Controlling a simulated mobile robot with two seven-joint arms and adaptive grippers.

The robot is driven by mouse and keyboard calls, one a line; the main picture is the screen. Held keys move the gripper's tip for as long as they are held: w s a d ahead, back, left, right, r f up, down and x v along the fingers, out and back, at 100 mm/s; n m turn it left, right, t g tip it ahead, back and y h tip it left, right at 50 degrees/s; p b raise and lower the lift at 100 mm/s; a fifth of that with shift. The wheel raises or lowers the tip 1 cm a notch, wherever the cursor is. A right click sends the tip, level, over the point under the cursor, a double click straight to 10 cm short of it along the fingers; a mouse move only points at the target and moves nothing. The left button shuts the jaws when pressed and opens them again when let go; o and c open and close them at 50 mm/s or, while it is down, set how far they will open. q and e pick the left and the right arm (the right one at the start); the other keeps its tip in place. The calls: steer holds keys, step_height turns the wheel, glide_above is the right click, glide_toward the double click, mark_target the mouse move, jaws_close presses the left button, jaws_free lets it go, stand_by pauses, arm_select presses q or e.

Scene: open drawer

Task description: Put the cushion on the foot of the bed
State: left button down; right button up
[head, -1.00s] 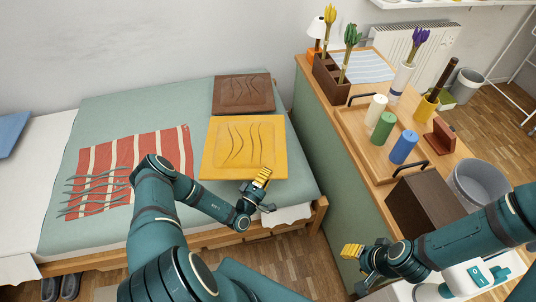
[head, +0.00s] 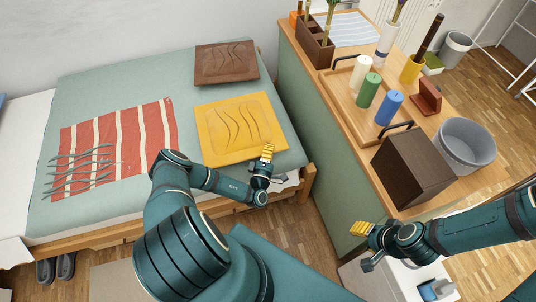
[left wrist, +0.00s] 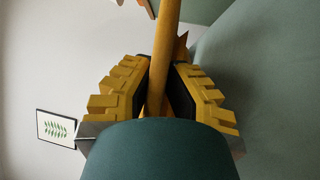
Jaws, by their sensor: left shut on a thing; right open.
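The yellow square cushion (head: 238,125) with wavy creases is over the right end of the green-covered bed (head: 130,78). I cannot tell whether its underside rests fully on the cover. My left gripper (head: 267,153) is shut on the cushion's near right edge. In the left wrist view the cushion (left wrist: 166,45) shows edge-on between the yellow finger pads of the left gripper (left wrist: 157,88). My right gripper (head: 363,230) is open and empty beside the wooden cabinet.
A brown cushion (head: 227,64) lies behind the yellow one. A red striped cloth (head: 135,135) with grey wavy strips covers the bed's left part. The wooden cabinet (head: 340,125) stands right of the bed, bearing a tray with candles, a brown box (head: 412,168) and a grey bin (head: 465,146).

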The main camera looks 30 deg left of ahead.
arm_select(q)
step_height(320, 180, down, 4)
steer(key=shift+r+b, duration=0.2)
steer(key=shift+b, duration=0.6)
steer(key=shift+r, duration=0.1)
steer(key=c, duration=1.1)
jaws_free()
